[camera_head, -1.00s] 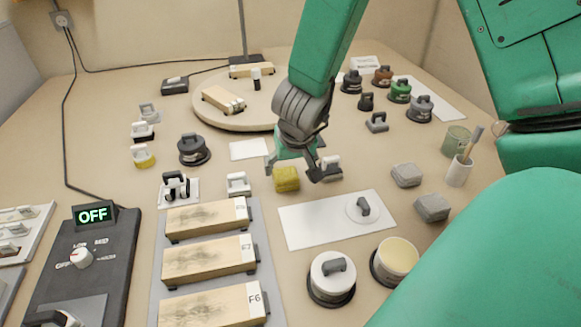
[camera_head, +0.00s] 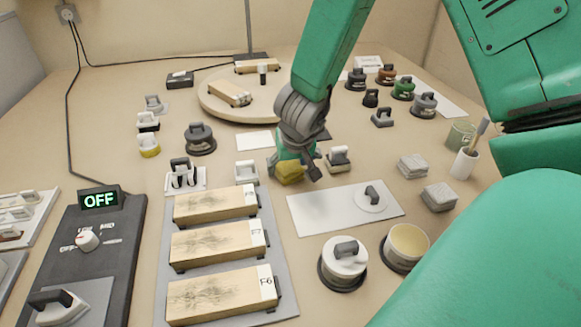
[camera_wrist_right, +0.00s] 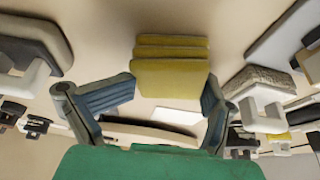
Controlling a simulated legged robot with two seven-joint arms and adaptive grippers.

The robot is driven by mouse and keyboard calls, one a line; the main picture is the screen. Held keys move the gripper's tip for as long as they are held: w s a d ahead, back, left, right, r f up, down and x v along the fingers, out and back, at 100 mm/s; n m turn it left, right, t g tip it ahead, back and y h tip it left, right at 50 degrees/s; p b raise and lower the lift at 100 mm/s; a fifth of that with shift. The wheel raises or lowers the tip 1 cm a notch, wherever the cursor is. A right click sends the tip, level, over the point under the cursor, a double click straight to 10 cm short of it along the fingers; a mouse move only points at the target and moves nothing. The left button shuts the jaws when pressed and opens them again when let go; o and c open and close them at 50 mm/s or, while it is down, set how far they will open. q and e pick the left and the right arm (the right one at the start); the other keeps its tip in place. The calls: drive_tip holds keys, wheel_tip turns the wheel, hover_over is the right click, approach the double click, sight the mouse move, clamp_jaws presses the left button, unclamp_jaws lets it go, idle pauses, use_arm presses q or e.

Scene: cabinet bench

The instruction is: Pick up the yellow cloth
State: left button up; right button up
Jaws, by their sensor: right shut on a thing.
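The yellow cloth (camera_head: 289,173) is a small folded block near the middle of the bench in the head view. My right gripper (camera_head: 293,168) reaches down from above with its fingers on either side of it. In the right wrist view the cloth (camera_wrist_right: 172,70) shows as stacked yellow folds between the two fingertips (camera_wrist_right: 171,90). The right gripper is shut on the cloth. I cannot tell whether the cloth is clear of the bench top. My left gripper is not in view.
A white sheet (camera_head: 320,212) lies just in front of the cloth. Wooden blocks (camera_head: 215,204) lie front left. A round wooden board (camera_head: 215,107) is behind.

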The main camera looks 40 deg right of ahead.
sight(292, 162)
drive_tip(key=shift+d+f, duration=0.1)
drive_tip(key=shift+d, duration=0.45)
drive_tip(key=shift+c, duration=0.6)
wheel_tip(292, 162, up, 3)
drive_tip(key=shift+f+p, duration=0.1)
drive_tip(key=shift+p, duration=1.05)
clamp_jaws()
drive_tip(key=r+p, duration=0.1)
drive_tip(key=r, duration=0.1)
drive_tip(key=r+p, duration=0.1)
drive_tip(key=r, duration=0.1)
drive_tip(key=r+p, duration=0.2)
drive_tip(key=shift+a+r, duration=0.1)
drive_tip(key=shift+a, duration=0.2)
drive_tip(key=shift+r+p, duration=0.5)
drive_tip(key=shift+r, duration=0.05)
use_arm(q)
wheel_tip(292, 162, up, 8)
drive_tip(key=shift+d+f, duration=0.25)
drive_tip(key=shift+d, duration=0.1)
use_arm(e)
drive_tip(key=shift+d, duration=0.2)
drive_tip(key=shift+w, duration=0.1)
drive_tip(key=o, duration=0.8)
unclamp_jaws()
drive_tip(key=shift+a, duration=0.1)
